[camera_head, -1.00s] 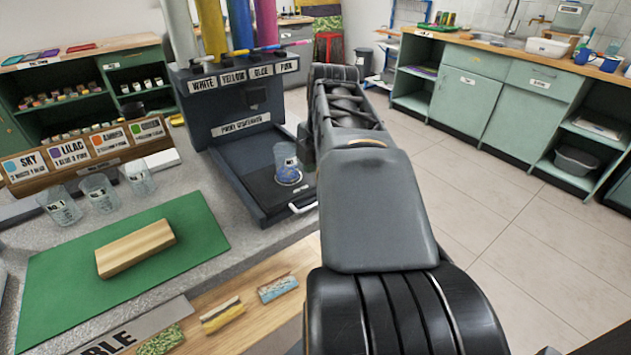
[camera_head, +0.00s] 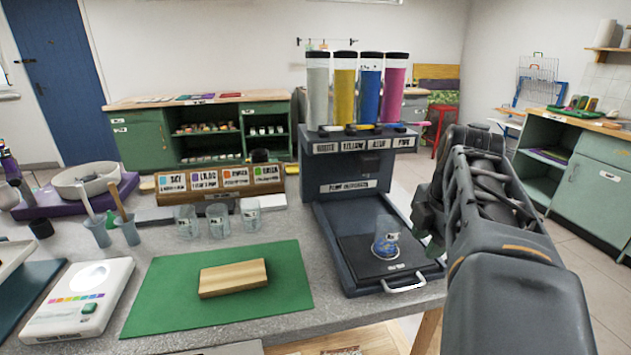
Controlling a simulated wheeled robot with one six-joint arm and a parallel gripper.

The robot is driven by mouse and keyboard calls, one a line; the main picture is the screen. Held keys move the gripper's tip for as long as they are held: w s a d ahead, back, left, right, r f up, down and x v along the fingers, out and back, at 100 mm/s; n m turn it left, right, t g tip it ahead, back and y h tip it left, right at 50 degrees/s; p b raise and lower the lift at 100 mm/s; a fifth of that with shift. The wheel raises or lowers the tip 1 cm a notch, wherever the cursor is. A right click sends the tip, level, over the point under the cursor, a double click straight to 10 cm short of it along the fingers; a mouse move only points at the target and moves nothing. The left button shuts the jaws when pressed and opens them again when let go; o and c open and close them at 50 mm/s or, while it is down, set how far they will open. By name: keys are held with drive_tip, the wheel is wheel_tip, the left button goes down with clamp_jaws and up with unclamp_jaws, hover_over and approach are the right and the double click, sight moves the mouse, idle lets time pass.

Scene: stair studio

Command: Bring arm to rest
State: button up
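My arm fills the right side of the head view, folded upright beside the table. My gripper (camera_head: 428,222) is at the arm's far end, partly seen as dark parts just right of the paint dispenser; its fingers are too hidden to tell open from shut. The dispenser (camera_head: 345,160) has white, yellow, blue and pink tubes on top. A clear cup (camera_head: 386,238) with blue in its bottom stands on the dispenser's dark tray, left of my gripper and apart from it.
A green mat (camera_head: 165,290) with a wooden block (camera_head: 233,278) lies on the grey table. Several clear cups (camera_head: 218,221) stand behind it, before the colour-card rack (camera_head: 220,182). A white scale (camera_head: 80,298) is at left. Floor (camera_head: 600,245) shows at right, near green cabinets (camera_head: 580,190).

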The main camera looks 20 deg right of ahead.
drive_tip(key=w+a+r+m+t+p, duration=0.1)
drive_tip(key=a+m+p, duration=1.5)
drive_tip(key=a+p, duration=0.1)
drive_tip(key=shift+w+a+r+m+t+p, duration=0.2)
drive_tip(key=shift+a+r+m+t+p, duration=0.15)
drive_tip(key=shift+a, duration=0.3)
drive_tip(key=shift+f, duration=0.1)
